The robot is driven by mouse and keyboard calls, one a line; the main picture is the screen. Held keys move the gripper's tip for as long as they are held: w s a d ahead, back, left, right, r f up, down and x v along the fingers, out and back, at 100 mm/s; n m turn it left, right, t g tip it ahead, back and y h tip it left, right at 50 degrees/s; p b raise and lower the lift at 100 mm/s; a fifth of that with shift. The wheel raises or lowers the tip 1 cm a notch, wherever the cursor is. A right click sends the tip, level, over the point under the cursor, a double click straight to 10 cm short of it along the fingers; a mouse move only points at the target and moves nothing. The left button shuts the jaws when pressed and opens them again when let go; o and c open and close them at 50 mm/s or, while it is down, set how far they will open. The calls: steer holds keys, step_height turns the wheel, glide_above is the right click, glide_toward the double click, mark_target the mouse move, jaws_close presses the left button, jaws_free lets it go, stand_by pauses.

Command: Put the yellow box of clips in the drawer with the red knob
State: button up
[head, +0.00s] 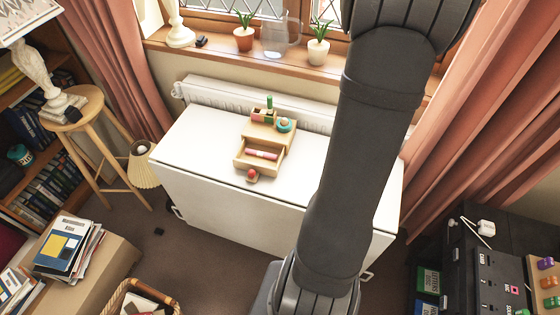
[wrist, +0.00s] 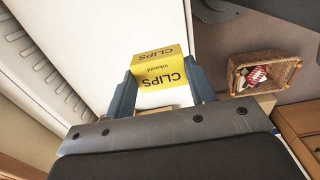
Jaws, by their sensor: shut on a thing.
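In the wrist view, my gripper (wrist: 162,88) is shut on the yellow box of clips (wrist: 160,70), with one finger on each side of it. The box shows black lettering reading "CLIPS". In the head view, the wooden drawer unit (head: 288,138) stands on the white table. Its drawer (head: 240,164) is pulled out towards the front and has a red knob (head: 252,174). A pink item (head: 262,154) lies inside the drawer. My gripper and the yellow box do not show in the head view, where my dark arm fills the right of centre.
The white table (head: 205,145) is clear left of the unit. A teal tape roll (head: 284,125) and a green item (head: 269,101) are on top of the unit. A radiator (head: 225,95) runs behind the table. A wicker basket (wrist: 290,60) stands on the floor.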

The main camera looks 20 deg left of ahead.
steer(key=w+a+n, duration=0.3)
steer(key=a+n, duration=0.4)
steer(key=n, duration=1.1)
glide_above(258, 160)
steer(key=s, duration=0.1)
steer(key=f, duration=0.5)
steer(key=shift+s+d+f, duration=0.15)
steer(key=shift+s+d, duration=0.05)
steer(key=shift+d, duration=0.2)
steer(key=shift+a+f, duration=0.1)
steer(key=shift+f, duration=1.95)
steer(key=shift+f, duration=0.1)
steer(key=o, duration=0.9)
